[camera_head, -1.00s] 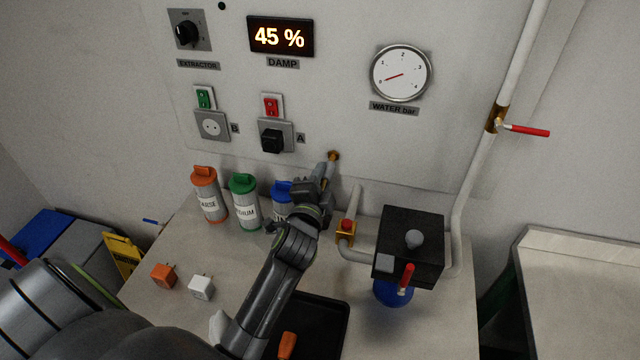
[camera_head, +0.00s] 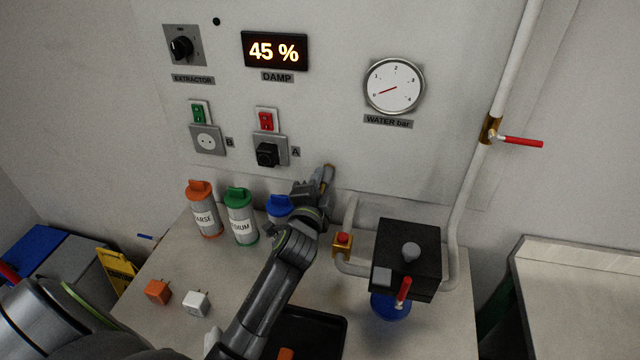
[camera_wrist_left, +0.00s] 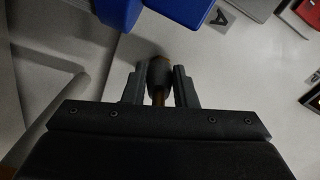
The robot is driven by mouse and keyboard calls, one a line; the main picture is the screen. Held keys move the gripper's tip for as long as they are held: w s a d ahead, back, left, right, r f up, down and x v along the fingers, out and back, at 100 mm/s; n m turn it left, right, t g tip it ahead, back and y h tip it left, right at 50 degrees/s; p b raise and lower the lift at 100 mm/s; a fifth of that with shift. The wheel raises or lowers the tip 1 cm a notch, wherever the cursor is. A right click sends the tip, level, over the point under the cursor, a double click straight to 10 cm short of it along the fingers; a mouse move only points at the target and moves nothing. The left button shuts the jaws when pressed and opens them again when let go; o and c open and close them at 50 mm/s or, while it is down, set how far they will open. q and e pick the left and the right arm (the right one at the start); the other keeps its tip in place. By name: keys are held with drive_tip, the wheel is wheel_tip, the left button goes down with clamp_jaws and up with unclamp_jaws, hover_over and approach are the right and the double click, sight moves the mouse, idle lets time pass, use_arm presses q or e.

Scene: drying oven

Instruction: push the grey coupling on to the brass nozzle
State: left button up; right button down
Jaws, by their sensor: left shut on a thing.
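My left gripper (camera_head: 322,182) is at the wall panel, above the back of the bench. In the left wrist view the gripper (camera_wrist_left: 159,88) is shut on a dark, short cylinder, which I take for the grey coupling (camera_wrist_left: 160,73). A brownish stem shows below it between the fingers. The brass nozzle (camera_head: 329,168) shows as a small brass tip at the wall, right at the fingertips. The fingers hide most of the coupling in the head view. I cannot tell how far it sits on the nozzle. My right gripper is not in view.
Orange (camera_head: 204,212), green (camera_head: 240,218) and blue (camera_head: 279,208) lidded canisters stand left of the gripper. Right of it are a small brass valve with a red button (camera_head: 342,241) and a black box (camera_head: 408,255) on pipes. A black tray (camera_head: 318,326) lies in front.

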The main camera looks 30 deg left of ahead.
use_arm(q)
drive_tip(key=shift+w, duration=0.1)
idle(0.3)
drive_tip(key=o, duration=1.1)
drive_tip(key=shift+c, duration=0.2)
